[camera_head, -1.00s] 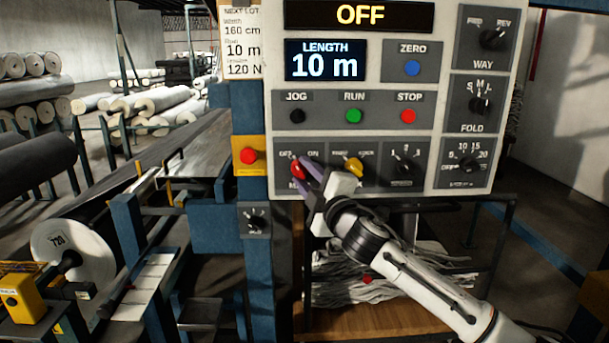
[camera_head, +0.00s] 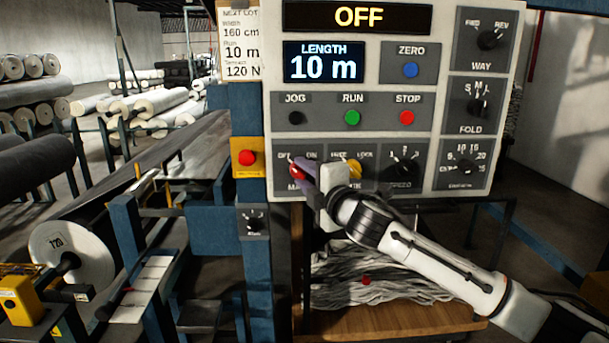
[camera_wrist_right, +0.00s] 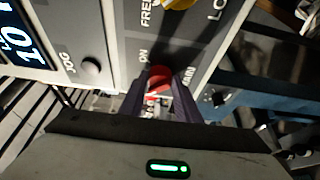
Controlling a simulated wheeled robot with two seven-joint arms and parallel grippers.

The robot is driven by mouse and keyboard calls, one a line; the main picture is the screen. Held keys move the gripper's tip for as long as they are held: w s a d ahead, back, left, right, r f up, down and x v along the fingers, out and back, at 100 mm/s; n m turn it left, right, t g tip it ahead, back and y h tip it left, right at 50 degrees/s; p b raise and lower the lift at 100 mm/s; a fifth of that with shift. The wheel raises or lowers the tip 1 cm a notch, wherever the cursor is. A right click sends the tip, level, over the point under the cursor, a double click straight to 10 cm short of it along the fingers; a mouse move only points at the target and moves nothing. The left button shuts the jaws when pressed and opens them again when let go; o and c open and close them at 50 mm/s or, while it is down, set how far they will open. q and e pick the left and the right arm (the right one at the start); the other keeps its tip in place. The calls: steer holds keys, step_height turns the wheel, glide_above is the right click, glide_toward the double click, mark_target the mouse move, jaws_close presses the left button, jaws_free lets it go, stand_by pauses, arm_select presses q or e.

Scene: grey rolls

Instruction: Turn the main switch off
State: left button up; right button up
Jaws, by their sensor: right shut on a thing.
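The main switch (camera_head: 295,170) is a red rotary knob at the lower left of the control panel (camera_head: 447,60), between OFF and ON labels. My right gripper (camera_head: 302,172) is shut on this red knob, and its fingers hide part of it. In the right wrist view the red knob (camera_wrist_right: 159,78) sits between the two dark fingers (camera_wrist_right: 158,98). The display (camera_head: 358,16) at the top of the panel reads OFF. My left gripper is not in view.
A yellow knob (camera_head: 354,168) is close to the right of my gripper. JOG, RUN and STOP buttons (camera_head: 407,118) are above. A red button on a yellow plate (camera_head: 247,158) is to the left. A shelf with grey cloth (camera_head: 370,275) lies below.

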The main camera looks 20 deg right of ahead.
steer(key=o, duration=1)
steer(key=shift+o, duration=0.2)
steer(key=shift+s, duration=0.1)
steer(key=s+d+b, duration=0.1)
steer(key=s, duration=0.9)
steer(key=shift+b, duration=0.4)
steer(key=shift+d, duration=0.1)
